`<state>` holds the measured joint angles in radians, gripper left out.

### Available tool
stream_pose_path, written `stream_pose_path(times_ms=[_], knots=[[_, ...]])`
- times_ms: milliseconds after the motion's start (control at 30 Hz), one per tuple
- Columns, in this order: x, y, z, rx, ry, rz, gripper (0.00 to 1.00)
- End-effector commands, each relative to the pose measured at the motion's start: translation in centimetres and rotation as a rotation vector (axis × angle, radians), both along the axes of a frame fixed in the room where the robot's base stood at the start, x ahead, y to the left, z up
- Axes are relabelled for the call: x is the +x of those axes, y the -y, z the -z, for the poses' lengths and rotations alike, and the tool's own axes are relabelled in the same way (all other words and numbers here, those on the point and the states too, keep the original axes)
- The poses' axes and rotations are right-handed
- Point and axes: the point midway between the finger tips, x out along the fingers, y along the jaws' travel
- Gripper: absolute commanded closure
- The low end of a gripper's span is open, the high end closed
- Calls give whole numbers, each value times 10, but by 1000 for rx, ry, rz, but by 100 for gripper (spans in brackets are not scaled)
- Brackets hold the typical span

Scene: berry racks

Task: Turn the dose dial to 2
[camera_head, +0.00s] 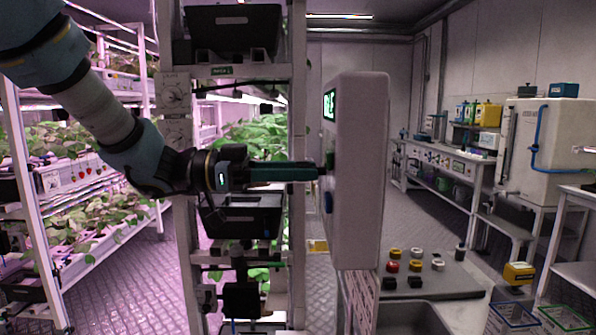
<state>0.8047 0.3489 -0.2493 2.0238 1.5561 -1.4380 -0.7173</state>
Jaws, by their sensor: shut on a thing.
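A pale upright panel box (362,170) stands in the middle, seen nearly edge-on, with its control face turned left. A lit green display (329,105) is high on that face; its reading is too foreshortened to make out. My gripper (316,172) reaches in from the left, level, its dark green fingers shut on a small dark knob (324,171) on the face, which appears to be the dose dial. The fingers hide most of the knob, and its pointer and numbers cannot be seen. A blue part (328,201) sits on the face just below.
A rack post (298,120) with dark trays stands close behind my gripper. Plant shelves (100,250) fill the left. A grey bench (450,285) with several coloured knobs and a basin is at lower right. Open floor (430,220) lies behind.

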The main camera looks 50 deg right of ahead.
Motion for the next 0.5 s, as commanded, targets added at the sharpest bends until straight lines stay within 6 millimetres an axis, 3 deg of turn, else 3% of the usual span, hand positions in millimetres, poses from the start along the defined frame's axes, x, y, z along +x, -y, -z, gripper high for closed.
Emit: stream_pose_path(times_ms=[500], knots=[[0, 0, 6, -239, 175, 0, 100]])
